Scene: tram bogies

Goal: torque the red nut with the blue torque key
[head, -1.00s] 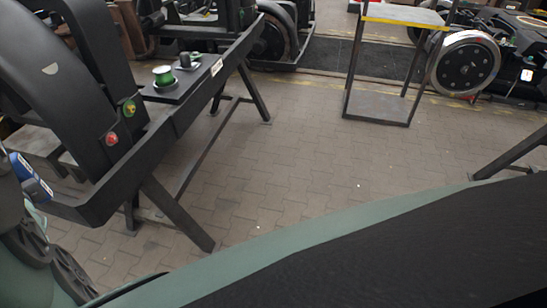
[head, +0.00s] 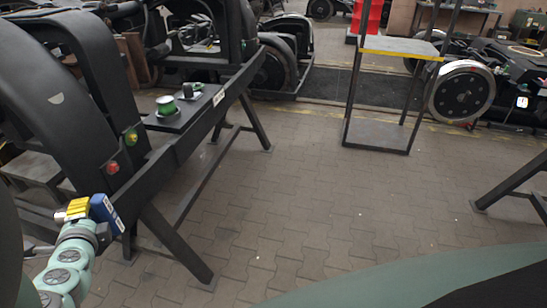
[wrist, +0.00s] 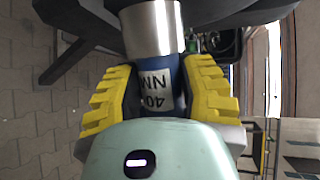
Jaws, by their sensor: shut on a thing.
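The red nut (head: 113,167) sits on the side of the dark bogie frame at the left of the head view. My gripper (head: 78,208) is below and to the left of it, with yellow fingers closed around the blue torque key (head: 106,213). The key is apart from the red nut in the picture. In the wrist view the key's blue body (wrist: 160,92) lies between the yellow fingers (wrist: 160,95). It bears an upside-down "40 NM" label and a silver cylindrical section (wrist: 152,32). The key's working tip is hidden or cannot be made out.
A green spool (head: 166,106) stands on a dark plate of the frame. The frame's slanted leg (head: 178,245) reaches the floor near my arm. Open paved floor (head: 320,200) lies to the right, with a metal stand (head: 378,147) beyond.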

